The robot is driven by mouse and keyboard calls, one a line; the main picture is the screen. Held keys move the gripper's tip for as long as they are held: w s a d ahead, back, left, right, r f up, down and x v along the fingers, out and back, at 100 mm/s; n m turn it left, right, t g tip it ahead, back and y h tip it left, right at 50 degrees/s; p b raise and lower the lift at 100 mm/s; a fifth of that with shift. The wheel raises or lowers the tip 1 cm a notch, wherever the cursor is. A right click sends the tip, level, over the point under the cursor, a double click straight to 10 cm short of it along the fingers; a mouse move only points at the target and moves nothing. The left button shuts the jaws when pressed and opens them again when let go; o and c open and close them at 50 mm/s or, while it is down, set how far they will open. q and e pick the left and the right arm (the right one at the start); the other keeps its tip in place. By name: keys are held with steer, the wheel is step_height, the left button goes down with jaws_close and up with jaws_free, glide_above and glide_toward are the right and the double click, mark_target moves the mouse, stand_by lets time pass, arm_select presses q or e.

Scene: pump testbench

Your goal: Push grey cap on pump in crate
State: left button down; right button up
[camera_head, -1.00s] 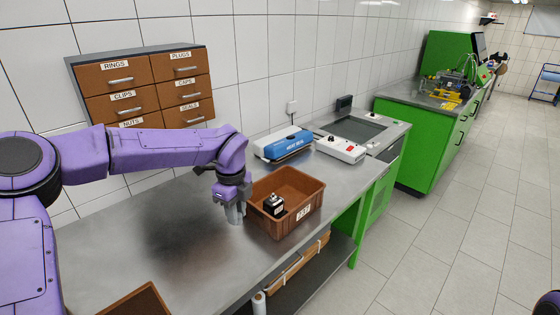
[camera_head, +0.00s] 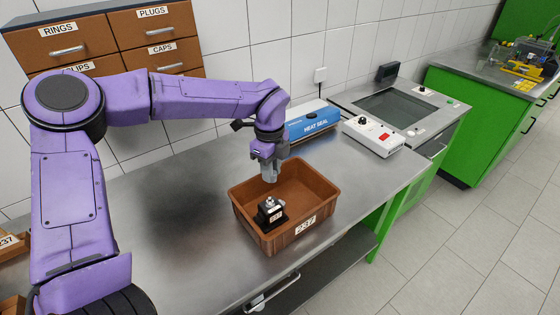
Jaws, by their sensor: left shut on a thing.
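A brown crate (camera_head: 293,236) labelled 237 stands on the steel bench. A small black pump (camera_head: 268,216) with a light metallic top sits upright inside it, towards the left front. My left gripper (camera_head: 270,176) points down over the crate's back left part, above and slightly behind the pump, with a gap between them in the picture. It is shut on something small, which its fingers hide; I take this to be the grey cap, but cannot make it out. My right gripper is out of view.
A blue heat sealer (camera_head: 313,122) and a white box with a red switch (camera_head: 372,137) stand behind and right of the crate. Drawers (camera_head: 100,45) stand at the back left. The steel bench (camera_head: 180,225) left of the crate is clear.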

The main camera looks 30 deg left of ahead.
arm_select(q)
steer(key=f+b, duration=0.1)
steer(key=f, duration=0.1)
steer(key=f+b, duration=0.1)
steer(key=f, duration=0.1)
steer(key=f+b, duration=0.1)
steer(key=b, duration=0.1)
steer(key=shift+s+f, duration=0.3)
steer(key=shift+f, duration=0.1)
steer(key=shift+s+r, duration=0.45)
steer(key=shift+s, duration=0.25)
steer(key=shift+w+f, duration=0.2)
steer(key=shift+w, duration=0.15)
steer(key=shift+s+a, duration=0.1)
steer(key=shift+s, duration=0.15)
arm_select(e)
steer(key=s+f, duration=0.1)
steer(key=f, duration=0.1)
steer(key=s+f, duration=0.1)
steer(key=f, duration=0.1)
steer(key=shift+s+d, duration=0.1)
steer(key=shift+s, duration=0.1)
arm_select(q)
steer(key=shift+w, duration=0.1)
steer(key=shift+f+b, duration=0.85)
steer(key=shift+b, duration=0.55)
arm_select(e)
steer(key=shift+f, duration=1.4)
